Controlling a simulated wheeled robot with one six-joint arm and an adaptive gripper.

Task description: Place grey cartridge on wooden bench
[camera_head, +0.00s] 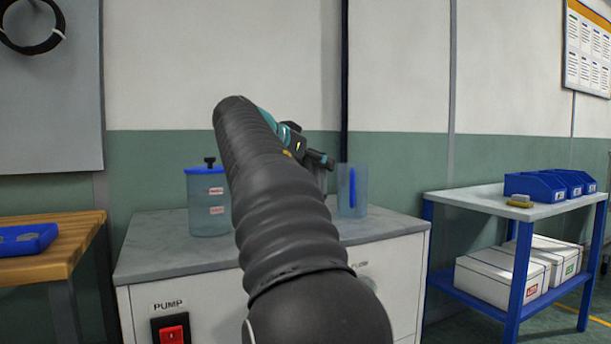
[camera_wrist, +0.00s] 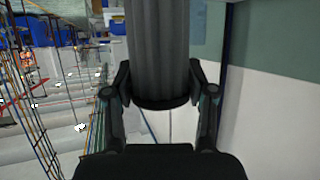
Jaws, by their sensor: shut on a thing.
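In the wrist view a grey ribbed cylinder, the grey cartridge (camera_wrist: 158,45), stands between the fingers of my gripper (camera_wrist: 160,88). The fingers are shut on its sides, and its dark end faces my palm. Its far end runs out of the top of the picture. In the head view my gripper (camera_head: 302,145) is mostly hidden behind my arm, above the grey-topped pump cabinet; I cannot make out the cartridge clearly there. The wooden bench (camera_head: 75,240) is at the left edge of the head view, only partly in frame.
A blue tray (camera_head: 28,240) lies on the bench. A blue-lidded container (camera_head: 207,205) and a clear blue vessel (camera_head: 352,192) stand on the pump cabinet (camera_head: 160,245). A blue-framed cart (camera_head: 480,205) with blue bins (camera_head: 540,186) is at right. The bench's front right corner looks clear.

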